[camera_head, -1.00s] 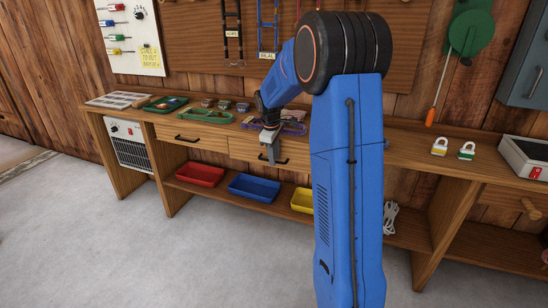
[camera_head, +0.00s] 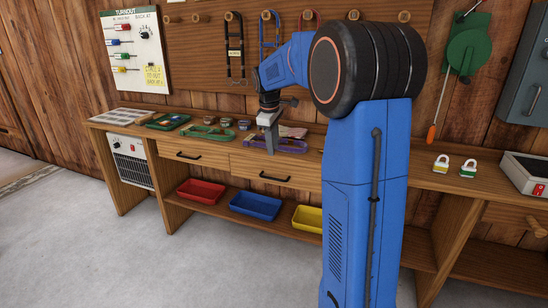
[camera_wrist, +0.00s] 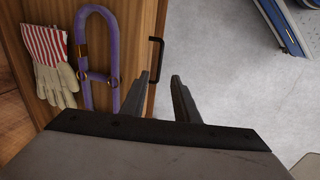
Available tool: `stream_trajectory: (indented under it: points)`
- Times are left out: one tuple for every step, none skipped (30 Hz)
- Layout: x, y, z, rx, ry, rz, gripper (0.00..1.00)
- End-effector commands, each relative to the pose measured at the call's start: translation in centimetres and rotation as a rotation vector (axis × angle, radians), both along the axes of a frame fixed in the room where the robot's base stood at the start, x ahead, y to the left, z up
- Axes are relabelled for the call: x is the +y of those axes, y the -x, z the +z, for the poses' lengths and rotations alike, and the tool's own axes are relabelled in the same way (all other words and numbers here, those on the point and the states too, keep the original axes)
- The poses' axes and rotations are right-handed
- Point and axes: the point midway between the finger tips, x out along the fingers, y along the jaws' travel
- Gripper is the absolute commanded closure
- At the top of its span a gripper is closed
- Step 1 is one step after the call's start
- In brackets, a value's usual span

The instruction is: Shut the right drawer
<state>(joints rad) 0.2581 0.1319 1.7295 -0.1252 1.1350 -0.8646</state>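The right drawer (camera_head: 255,168) is in the bench front, beside the left drawer (camera_head: 185,153). Its front looks about flush with the bench; no open interior shows, and I cannot tell if a small gap remains. Its black handle (camera_head: 274,179) also shows in the wrist view (camera_wrist: 157,62), jutting past the bench edge. My gripper (camera_head: 270,149) points down above the handle, near the bench's front edge, and appears apart from it. In the wrist view its two fingers (camera_wrist: 160,78) are apart with nothing between them.
A purple halter (camera_wrist: 97,60) and a striped glove (camera_wrist: 55,65) lie on the bench top. Red (camera_head: 200,191), blue (camera_head: 255,205) and yellow (camera_head: 308,218) trays stand on the lower shelf. The floor (camera_head: 120,250) in front is clear.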

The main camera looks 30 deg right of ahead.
Motion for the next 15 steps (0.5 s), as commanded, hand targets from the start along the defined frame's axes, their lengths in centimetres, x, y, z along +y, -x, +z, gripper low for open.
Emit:
stream_trajectory:
  points:
    - [0.1, 0.1, 0.8, 0.000, 0.000, 0.000, 0.72]
    - [0.2, 0.1, 1.1, -0.001, -0.001, 0.000, 0.72]
    - [0.2, 0.1, 1.6, -0.001, -0.001, 0.000, 0.72]
    - [0.3, 0.2, 1.9, 0.000, 0.000, 0.000, 0.72]
    - [0.3, 0.2, 2.2, 0.000, 0.000, 0.000, 0.72]
    - [0.4, 0.3, 2.4, 0.000, 0.000, 0.000, 0.72]
    - [0.4, 0.3, 2.6, 0.000, 0.000, 0.000, 0.72]
    - [0.4, 0.3, 2.7, 0.000, 0.000, 0.000, 0.72]
    - [0.5, 0.3, 2.9, 0.000, 0.000, 0.000, 0.72]
    - [0.5, 0.3, 2.9, 0.001, -0.001, 0.000, 0.72]
    - [0.5, 0.4, 3.0, 0.001, -0.001, 0.000, 0.72]
    - [0.5, 0.4, 3.0, 0.001, -0.001, 0.000, 0.72]
    - [0.5, 0.4, 3.0, 0.001, -0.001, 0.000, 0.72]
    - [0.5, 0.4, 3.0, 0.001, -0.001, 0.000, 0.72]
    - [0.5, 0.4, 3.0, 0.001, -0.001, 0.000, 0.72]
